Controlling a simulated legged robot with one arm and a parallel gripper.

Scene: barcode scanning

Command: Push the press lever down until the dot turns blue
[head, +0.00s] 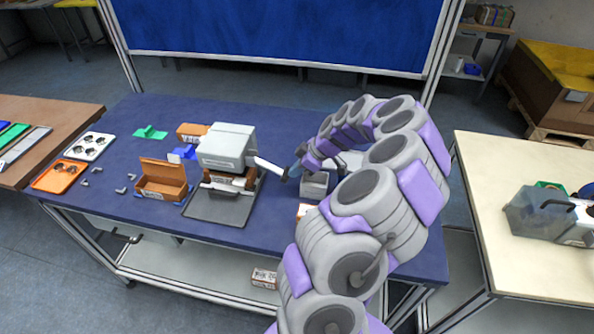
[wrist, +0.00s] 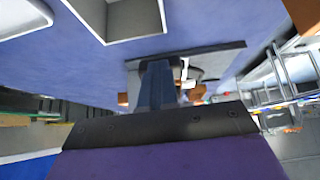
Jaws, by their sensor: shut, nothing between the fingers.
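The press (head: 226,148) is a grey-white machine on a dark tray, standing on the blue table. Its white lever (head: 266,167) sticks out to the right, sloping slightly down, with a dark end. My gripper (head: 297,170) is shut and empty, right at the lever's outer end. I cannot tell whether it touches the lever. In the wrist view my shut fingers (wrist: 157,82) cover much of what lies ahead, with a pale part and orange-brown pieces partly showing behind them. I cannot make out a dot in either view.
An open brown box (head: 163,180) stands left of the press, and a grey bin (head: 314,185) stands close below my gripper. An orange tray (head: 59,176) and a white tray (head: 91,146) lie at the table's left end. A blue panel (head: 280,30) rises behind.

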